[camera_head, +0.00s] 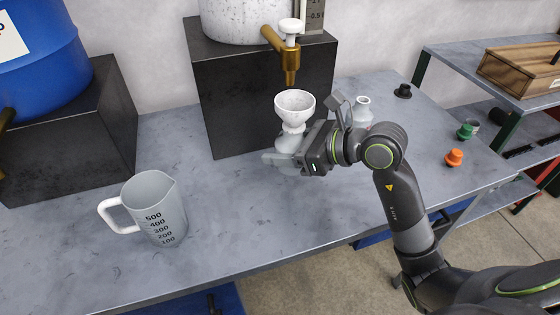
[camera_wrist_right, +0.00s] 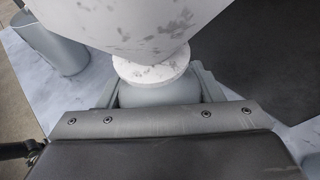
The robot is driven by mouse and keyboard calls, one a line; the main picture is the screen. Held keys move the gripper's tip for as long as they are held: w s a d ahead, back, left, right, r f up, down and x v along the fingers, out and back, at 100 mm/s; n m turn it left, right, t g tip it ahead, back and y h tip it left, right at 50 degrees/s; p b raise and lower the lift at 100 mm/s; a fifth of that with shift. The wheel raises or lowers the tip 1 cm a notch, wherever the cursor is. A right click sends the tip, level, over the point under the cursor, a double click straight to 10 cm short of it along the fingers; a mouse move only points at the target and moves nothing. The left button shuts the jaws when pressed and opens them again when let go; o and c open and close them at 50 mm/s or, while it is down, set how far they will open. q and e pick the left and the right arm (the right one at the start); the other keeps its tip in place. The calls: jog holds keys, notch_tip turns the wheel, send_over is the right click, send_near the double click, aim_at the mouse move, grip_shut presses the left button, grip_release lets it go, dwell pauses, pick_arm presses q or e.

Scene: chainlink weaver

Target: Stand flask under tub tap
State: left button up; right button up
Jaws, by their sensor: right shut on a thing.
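My right gripper (camera_head: 284,158) is shut on a pale grey flask (camera_head: 288,143), which also shows in the right wrist view (camera_wrist_right: 158,93). A white speckled funnel (camera_head: 295,105) sits in the flask's mouth, its bowl facing up; in the wrist view the funnel (camera_wrist_right: 135,25) fills the top. The flask looks upright; its base is hidden by the gripper. The brass tub tap (camera_head: 290,62) with a white knob hangs from the white speckled tub (camera_head: 232,22), just above the funnel in the head view. My left gripper is not in view.
The tub stands on a dark block (camera_head: 225,95). A measuring jug (camera_head: 160,215) stands front left. A blue barrel (camera_head: 40,55) sits on another dark block. A second flask (camera_head: 362,110) stands behind my right wrist. Black (camera_head: 403,91), green (camera_head: 467,130) and orange (camera_head: 454,158) stoppers lie right.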

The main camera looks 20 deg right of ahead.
jog(key=shift+w, duration=0.95)
notch_tip(320, 180, down, 6)
jog(key=shift+w+r, duration=0.1)
jog(key=shift+w+f, duration=0.2)
jog(key=shift+f, duration=0.35)
jog(key=shift+f, duration=0.1)
jog(key=shift+f, duration=0.15)
jog(key=o, duration=1)
